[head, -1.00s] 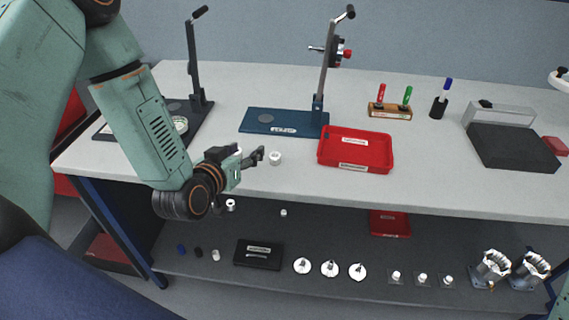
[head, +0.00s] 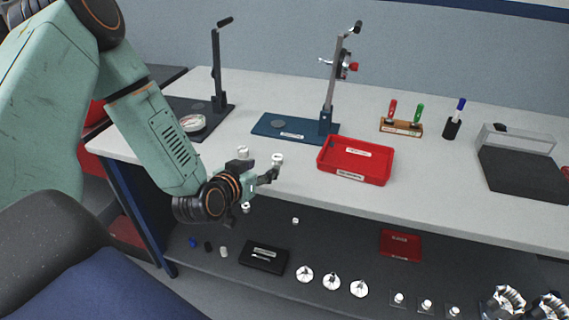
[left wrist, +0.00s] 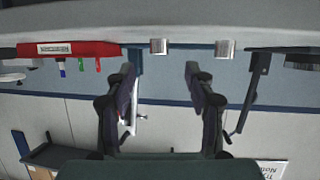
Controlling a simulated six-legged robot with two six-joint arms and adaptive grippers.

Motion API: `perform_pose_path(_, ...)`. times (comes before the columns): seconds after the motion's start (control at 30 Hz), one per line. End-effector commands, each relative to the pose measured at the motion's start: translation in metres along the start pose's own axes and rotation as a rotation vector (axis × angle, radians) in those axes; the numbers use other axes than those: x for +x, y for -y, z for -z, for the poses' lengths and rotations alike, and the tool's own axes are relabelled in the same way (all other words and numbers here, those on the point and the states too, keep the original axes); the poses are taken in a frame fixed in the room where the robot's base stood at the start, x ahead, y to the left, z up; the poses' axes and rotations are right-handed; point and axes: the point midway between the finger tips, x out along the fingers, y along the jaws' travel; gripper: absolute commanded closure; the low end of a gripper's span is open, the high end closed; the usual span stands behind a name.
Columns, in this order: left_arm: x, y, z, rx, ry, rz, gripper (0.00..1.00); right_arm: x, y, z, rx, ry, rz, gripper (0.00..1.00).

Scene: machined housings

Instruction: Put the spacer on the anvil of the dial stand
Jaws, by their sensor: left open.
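Two short pale metal cylinders stand on the bench's front edge: a right one (head: 277,159) and a left one (head: 242,151). I cannot tell which is the spacer. They also show in the left wrist view, at left (left wrist: 160,46) and right (left wrist: 226,49). My left gripper (head: 271,174) is open and empty, just in front of the right cylinder. In the left wrist view the open fingers (left wrist: 160,70) point towards the left-hand cylinder, apart from it. The blue-based dial stand (head: 296,130) stands behind, with a grey disc-shaped anvil (head: 278,124) that looks bare.
A red tray (head: 354,178) lies right of the cylinders. A pen block (head: 401,128) and a dark block (head: 518,175) are further right. A lower shelf holds several small parts.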

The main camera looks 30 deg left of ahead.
Motion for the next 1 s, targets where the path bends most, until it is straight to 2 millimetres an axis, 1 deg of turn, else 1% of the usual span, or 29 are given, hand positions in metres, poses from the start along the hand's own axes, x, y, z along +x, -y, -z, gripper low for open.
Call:
perform_pose_path(0.13,0.003,0.001,-0.003,0.042,0.015,-0.009,0.46,0.001,0.000,0.000,0.000,0.001,0.000,0.60)
perform_pose_path(0.27,0.015,0.003,-0.004,0.051,0.014,-0.010,0.46,0.006,0.000,0.000,-0.001,0.001,0.000,0.60)
perform_pose_path(0.47,0.035,0.004,-0.001,0.049,0.012,-0.010,0.46,0.013,0.000,0.000,-0.001,0.000,0.000,0.60)
perform_pose_path(0.63,0.059,0.001,0.006,0.049,0.012,-0.010,0.46,0.019,0.000,0.000,-0.001,0.000,0.000,0.60)
perform_pose_path(0.73,0.071,0.001,0.004,0.048,0.014,-0.009,0.46,0.022,0.000,0.000,-0.001,0.001,0.000,0.60)
perform_pose_path(0.83,0.077,0.000,0.005,0.046,0.015,-0.009,0.46,0.023,0.000,0.000,0.000,0.001,0.000,0.60)
perform_pose_path(1.0,0.078,-0.001,0.005,0.045,0.015,-0.009,0.46,0.022,0.000,0.000,-0.001,0.001,0.000,0.60)
